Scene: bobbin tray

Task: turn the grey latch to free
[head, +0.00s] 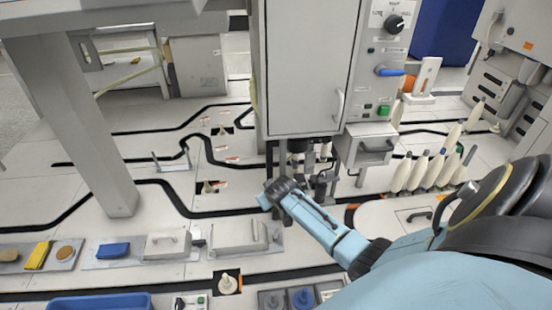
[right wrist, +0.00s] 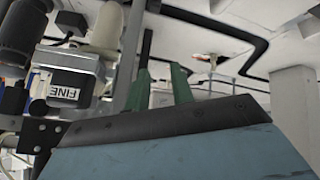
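I cannot pick out the grey latch with certainty. A grey block with a "FINE" label (right wrist: 68,82) is at the left of the right wrist view, beside a dark cylinder. In the head view my blue right arm reaches in from the right, and its gripper (head: 280,192) is just below the tall grey cabinet (head: 305,70), near dark fittings under it. My left gripper is not in view.
Several cream bobbins (head: 418,172) stand at the right. Trays with small parts line the front left. A thick grey post (head: 85,120) stands at left.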

